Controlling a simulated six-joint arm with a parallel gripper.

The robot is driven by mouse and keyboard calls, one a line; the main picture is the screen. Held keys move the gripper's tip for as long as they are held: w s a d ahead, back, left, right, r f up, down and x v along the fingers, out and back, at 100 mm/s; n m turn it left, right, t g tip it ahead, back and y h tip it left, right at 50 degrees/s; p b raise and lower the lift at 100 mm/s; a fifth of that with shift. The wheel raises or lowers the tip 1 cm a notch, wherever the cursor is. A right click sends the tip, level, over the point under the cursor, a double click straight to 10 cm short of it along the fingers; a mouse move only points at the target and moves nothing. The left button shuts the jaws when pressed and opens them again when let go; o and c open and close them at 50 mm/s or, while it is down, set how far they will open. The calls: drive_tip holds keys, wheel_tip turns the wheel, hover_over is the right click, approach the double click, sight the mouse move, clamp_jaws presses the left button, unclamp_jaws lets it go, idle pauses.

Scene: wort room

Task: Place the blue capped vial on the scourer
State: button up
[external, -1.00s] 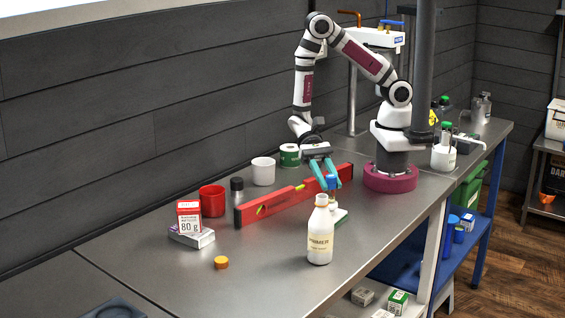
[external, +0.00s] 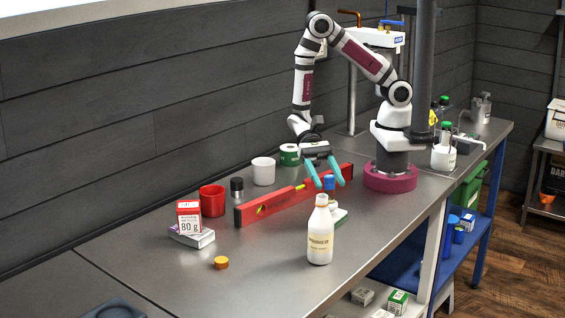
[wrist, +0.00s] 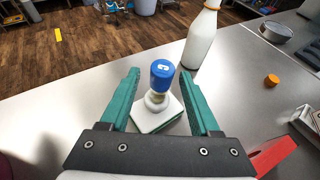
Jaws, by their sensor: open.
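The blue capped vial (external: 329,182) stands upright in the external view, its lower part hidden behind a white bottle. In the wrist view the vial (wrist: 162,74) appears to stand on the scourer (wrist: 172,119), a white-topped pad with a green underside. The scourer (external: 341,215) also shows partly behind the bottle in the external view. My gripper (external: 327,186) is open, its teal fingers pointing down on either side of the vial. In the wrist view my gripper (wrist: 159,74) has a visible gap between each finger and the vial.
The white bottle (external: 320,238) stands close in front of the scourer. A red spirit level (external: 285,201) lies just behind it. An orange cap (external: 221,263), a red mug (external: 212,201) and a boxed stack (external: 190,218) are farther left. The bench's front left is mostly clear.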

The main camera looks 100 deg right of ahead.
drive_tip(key=v, duration=1.1)
drive_tip(key=s+d+r+n+t+h, duration=0.1)
drive_tip(key=s+d+r+n+h, duration=0.2)
drive_tip(key=s+r+n+h, duration=0.1)
drive_tip(key=s+d+r+n+t+h, duration=0.1)
drive_tip(key=s+d+r+n+h, duration=0.3)
drive_tip(key=s, duration=0.5)
drive_tip(key=n+h, duration=0.2)
drive_tip(key=h, duration=0.1)
drive_tip(key=shift+s+r+h, duration=0.25)
drive_tip(key=shift+r+h, duration=0.05)
drive_tip(key=shift+r, duration=0.1)
